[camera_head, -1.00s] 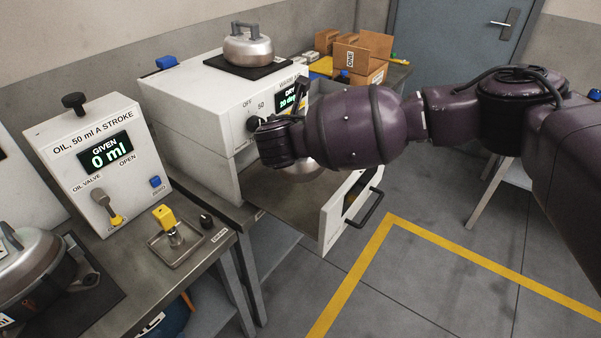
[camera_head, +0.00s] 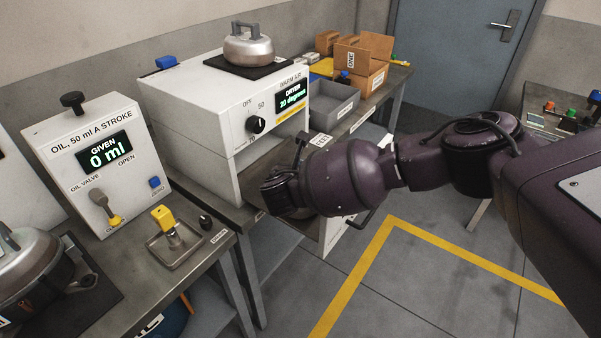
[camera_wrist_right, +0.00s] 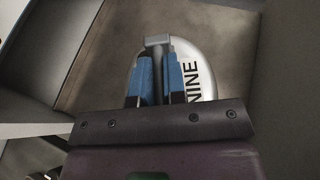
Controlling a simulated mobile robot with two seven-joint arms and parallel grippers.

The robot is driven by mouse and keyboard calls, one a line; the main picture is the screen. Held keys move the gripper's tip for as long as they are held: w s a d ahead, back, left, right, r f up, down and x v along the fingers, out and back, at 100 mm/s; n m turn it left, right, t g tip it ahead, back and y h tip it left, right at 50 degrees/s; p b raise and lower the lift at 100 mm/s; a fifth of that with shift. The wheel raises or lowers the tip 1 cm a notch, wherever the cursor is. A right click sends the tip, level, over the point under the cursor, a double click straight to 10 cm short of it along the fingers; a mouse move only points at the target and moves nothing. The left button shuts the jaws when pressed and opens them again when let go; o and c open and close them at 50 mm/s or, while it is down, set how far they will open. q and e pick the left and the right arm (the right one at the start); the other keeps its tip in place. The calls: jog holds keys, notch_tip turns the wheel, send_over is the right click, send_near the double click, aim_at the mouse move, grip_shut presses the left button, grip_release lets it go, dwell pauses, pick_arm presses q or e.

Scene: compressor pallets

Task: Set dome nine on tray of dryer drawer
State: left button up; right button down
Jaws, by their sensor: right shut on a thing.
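Dome nine shows in the right wrist view as a pale metal dome (camera_wrist_right: 206,88) marked NINE. My right gripper (camera_wrist_right: 158,82) is shut on its grey handle, with a blue finger on either side. The dome is over the brownish tray (camera_wrist_right: 105,55) of the open dryer drawer; I cannot tell whether it touches the tray. In the head view, my right wrist hides most of the dome and tray. The drawer front (camera_head: 334,238) stands pulled out from the white dryer (camera_head: 190,105). My left gripper is not in view.
Another metal dome (camera_head: 248,48) sits on a black mat on the dryer. The oil unit (camera_head: 85,165) and a small tray (camera_head: 178,250) with a yellow-topped part are at left. Grey bins (camera_head: 335,100) and cardboard boxes (camera_head: 365,65) stand behind. Floor at the right is clear.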

jog(key=shift+w+f, duration=0.1)
jog(key=shift+f, duration=0.1)
jog(key=c, duration=1.6)
grip_release()
jog(key=shift+f, duration=0.1)
jog(key=shift+c, duration=0.2)
jog(key=o, duration=0.5)
jog(key=shift+c, duration=0.2)
jog(key=v, duration=1.2)
jog(key=shift+p, duration=0.45)
jog(key=shift+a, duration=0.1)
